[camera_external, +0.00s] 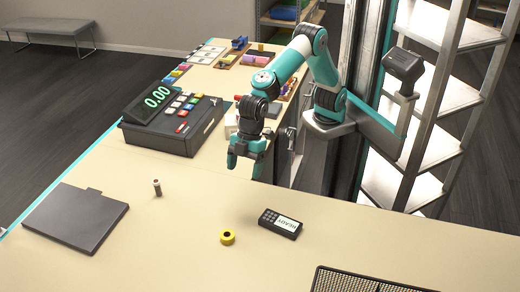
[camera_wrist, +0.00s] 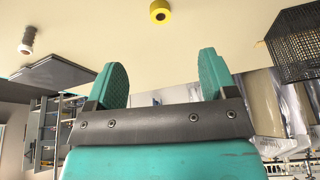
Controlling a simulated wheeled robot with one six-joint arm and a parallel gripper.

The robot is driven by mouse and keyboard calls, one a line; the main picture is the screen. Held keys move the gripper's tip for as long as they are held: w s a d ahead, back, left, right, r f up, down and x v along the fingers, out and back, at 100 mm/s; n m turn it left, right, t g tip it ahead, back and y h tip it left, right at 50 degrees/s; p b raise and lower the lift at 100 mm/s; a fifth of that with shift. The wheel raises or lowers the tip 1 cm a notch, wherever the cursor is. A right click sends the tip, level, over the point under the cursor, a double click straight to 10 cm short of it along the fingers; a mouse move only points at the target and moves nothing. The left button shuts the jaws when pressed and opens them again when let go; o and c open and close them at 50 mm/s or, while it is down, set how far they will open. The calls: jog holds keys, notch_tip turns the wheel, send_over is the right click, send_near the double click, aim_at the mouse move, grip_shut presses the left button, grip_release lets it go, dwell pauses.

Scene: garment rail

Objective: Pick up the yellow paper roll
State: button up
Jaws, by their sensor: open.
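The yellow paper roll (camera_external: 227,237) is a small ring-shaped roll on the beige counter (camera_external: 330,230), left of a dark handheld terminal. In the wrist view the yellow paper roll (camera_wrist: 160,11) shows at the top middle, beyond the fingertips and apart from them. My gripper (camera_external: 243,172) hangs over the inner edge of the counter, behind the roll in the external view. In the wrist view its two teal fingers (camera_wrist: 162,80) are spread wide with nothing between them.
The handheld terminal (camera_external: 281,223) lies right of the roll. A small white-grey roll (camera_external: 157,187) stands to the left, near a flat dark panel (camera_external: 75,217). A cash register (camera_external: 173,122) is behind. A black mesh tray (camera_external: 365,280) is at the front right. Counter around the roll is clear.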

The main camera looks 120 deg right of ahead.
jog(key=w+a+f, duration=0.2)
jog(key=w+f, duration=0.1)
jog(key=w, duration=0.1)
jog(key=p, duration=0.2)
send_over(228, 234)
jog(key=s+d, duration=0.2)
notch_tip(228, 234, down, 9)
jog(key=shift+s+f, duration=0.1)
jog(key=shift+p+x, duration=1.2)
jog(key=shift+x, duration=2.05)
jog(key=shift+a, duration=0.15)
jog(key=c, duration=1)
